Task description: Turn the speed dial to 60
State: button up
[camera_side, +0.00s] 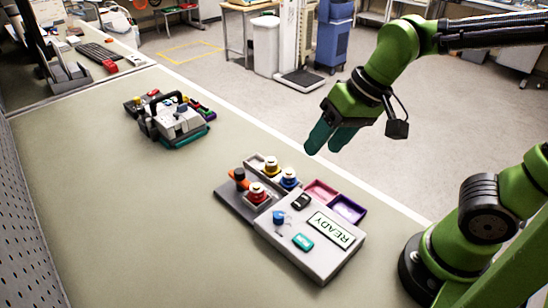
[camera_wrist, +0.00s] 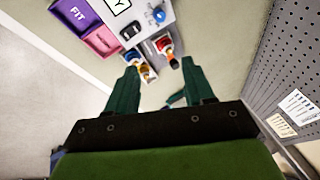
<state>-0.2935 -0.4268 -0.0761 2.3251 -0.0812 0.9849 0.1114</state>
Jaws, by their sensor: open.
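The grey pump panel (camera_side: 318,255) lies on the bench, with a small blue dial (camera_side: 279,217) near its left edge and a display reading READY (camera_side: 331,229). I take the blue dial to be the speed dial; its setting is too small to read. It also shows in the wrist view (camera_wrist: 159,15) at the top edge. My gripper (camera_side: 323,148) is open and empty, raised above and beyond the panel, apart from it. In the wrist view my two teal fingers (camera_wrist: 159,68) are spread, with the dial beyond their tips.
Beside the panel stand red (camera_side: 257,193), yellow (camera_side: 271,167) and blue (camera_side: 289,178) capped pieces and a dark post with orange (camera_side: 239,178). Pink (camera_side: 321,190) and purple (camera_side: 348,208) trays adjoin it. Another device (camera_side: 175,122) sits farther back. The bench's left side is clear.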

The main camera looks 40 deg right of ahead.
aim_at(279, 214)
jog(key=w+a+f+m+g+h, duration=0.2)
jog(key=w+a+m+g+h, duration=0.15)
jog(key=w+a+m, duration=0.35)
jog(key=shift+m+g+y, duration=0.25)
jog(key=shift+m+y, duration=0.1)
jog(key=shift+m, duration=0.35)
jog(key=f, duration=0.5)
jog(key=s+f, duration=0.1)
jog(key=f, duration=1)
jog(key=shift+s+d+f, duration=0.15)
jog(key=shift+d+f, duration=0.1)
jog(key=shift+d, duration=0.1)
grip_shut()
